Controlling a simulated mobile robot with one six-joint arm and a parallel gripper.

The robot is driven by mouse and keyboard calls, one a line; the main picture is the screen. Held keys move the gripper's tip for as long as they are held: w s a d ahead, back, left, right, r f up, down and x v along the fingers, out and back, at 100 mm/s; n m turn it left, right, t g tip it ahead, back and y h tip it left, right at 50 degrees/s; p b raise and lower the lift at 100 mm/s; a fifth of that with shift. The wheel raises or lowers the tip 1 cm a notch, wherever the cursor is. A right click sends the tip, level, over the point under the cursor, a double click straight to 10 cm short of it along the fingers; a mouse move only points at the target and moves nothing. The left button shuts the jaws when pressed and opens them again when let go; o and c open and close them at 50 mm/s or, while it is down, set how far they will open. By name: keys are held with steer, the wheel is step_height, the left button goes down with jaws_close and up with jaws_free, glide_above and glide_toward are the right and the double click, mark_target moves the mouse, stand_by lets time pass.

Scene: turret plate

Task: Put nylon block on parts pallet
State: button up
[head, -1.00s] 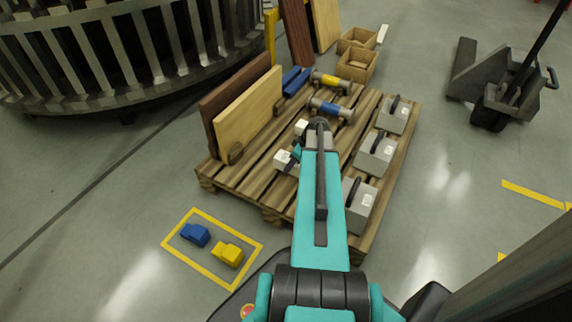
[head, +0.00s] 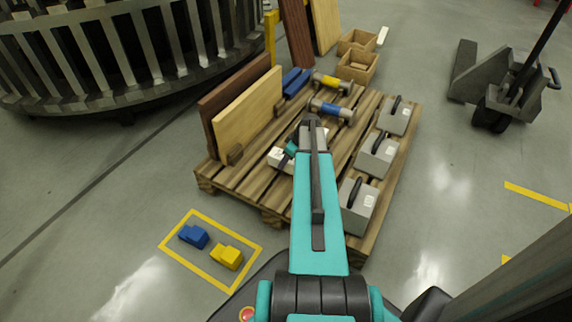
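A pale white block (head: 276,157) with dark marks lies low at the left middle of the wooden parts pallet (head: 247,187); it may be the nylon block. A small teal and dark part (head: 291,148), seemingly of my wrist, overlaps its right side. My arm reaches up the middle of the view over the pallet. It hides the wrist's underside and my gripper's fingertips. I cannot tell whether the gripper touches or holds the white block, nor whether the block rests on the slats.
Grey handled weights (head: 376,155) line the pallet's right side. Brown and pale boards (head: 248,115) stand on its left. Blue bars (head: 296,80) and yellow and blue cylinders (head: 331,108) lie at the back. Blue (head: 193,237) and yellow (head: 227,257) blocks sit inside a yellow floor outline.

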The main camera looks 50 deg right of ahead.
steer(key=shift+f+b, duration=0.45)
steer(key=shift+f, duration=0.55)
steer(key=shift+f, duration=0.1)
steer(key=o, duration=1.5)
steer(key=shift+c, duration=0.2)
steer(key=p+v, duration=0.5)
steer(key=v, duration=0.7)
steer(key=shift+s, duration=0.1)
